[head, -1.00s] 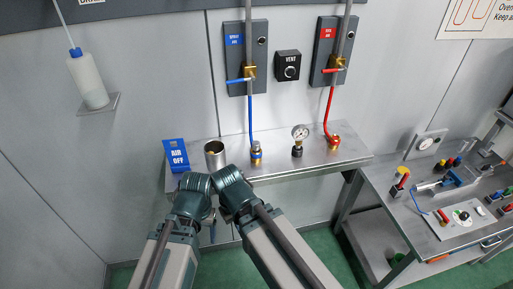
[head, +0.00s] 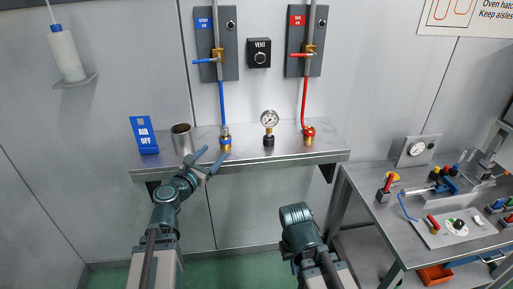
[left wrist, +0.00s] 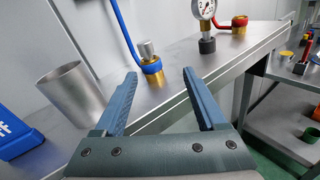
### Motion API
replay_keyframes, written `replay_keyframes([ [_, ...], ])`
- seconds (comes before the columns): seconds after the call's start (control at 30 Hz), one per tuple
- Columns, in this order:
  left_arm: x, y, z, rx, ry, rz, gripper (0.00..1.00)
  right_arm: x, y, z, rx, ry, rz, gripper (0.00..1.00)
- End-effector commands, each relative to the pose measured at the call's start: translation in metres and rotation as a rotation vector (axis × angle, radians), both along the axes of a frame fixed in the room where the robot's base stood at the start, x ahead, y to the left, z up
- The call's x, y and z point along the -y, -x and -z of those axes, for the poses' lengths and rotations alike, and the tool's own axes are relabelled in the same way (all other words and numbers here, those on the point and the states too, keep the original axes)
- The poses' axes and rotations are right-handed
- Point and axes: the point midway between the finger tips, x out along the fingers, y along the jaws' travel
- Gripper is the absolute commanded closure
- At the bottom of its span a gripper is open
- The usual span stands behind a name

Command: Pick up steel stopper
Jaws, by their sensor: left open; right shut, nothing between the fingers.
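A small steel stopper (head: 224,131) with a grey knurled top stands upright on a blue-collared brass fitting (head: 225,144) on the steel wall shelf. It also shows in the left wrist view (left wrist: 147,50), just beyond the fingertips. My left gripper (head: 217,151) is open and empty at the shelf's front edge, just in front of the fitting. In the left wrist view its two blue fingers (left wrist: 160,73) are spread, with the stopper slightly left of the middle between them. My right gripper (head: 297,215) is low in front of the shelf, away from it; its fingers are hidden behind the wrist.
A steel cup (head: 181,139) and a blue AIR OFF sign (head: 144,135) stand left of the fitting. A pressure gauge (head: 269,121) and a red-collared fitting (head: 308,133) stand to the right. A blue hose (head: 222,103) runs down to the fitting. A workbench (head: 395,228) stands at right.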

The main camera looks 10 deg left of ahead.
Motion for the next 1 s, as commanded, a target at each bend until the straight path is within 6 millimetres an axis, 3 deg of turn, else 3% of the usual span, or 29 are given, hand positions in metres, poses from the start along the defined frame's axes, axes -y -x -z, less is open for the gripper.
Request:
replay_keyframes([
  [0.1,-0.026,-0.001,-0.001,0.007,0.123,-0.073,0.27,0.0,0.0,0.007,0.0,0.0,0.0,1.0],
  [0.2,-0.031,-0.001,-0.003,0.008,0.16,-0.091,0.27,0.0,0.0,0.007,0.0,0.0,0.0,1.0],
  [0.47,-0.029,-0.013,-0.003,0.008,0.158,-0.088,0.27,0.0,0.0,0.007,0.0,0.0,0.0,1.0],
  [0.8,-0.018,-0.072,-0.003,0.008,0.156,-0.085,0.27,0.0,0.0,0.007,0.0,0.0,0.0,1.0],
  [1.0,-0.014,-0.087,-0.003,0.008,0.156,-0.087,0.27,0.0,0.0,0.007,0.0,0.0,0.0,1.0],
])
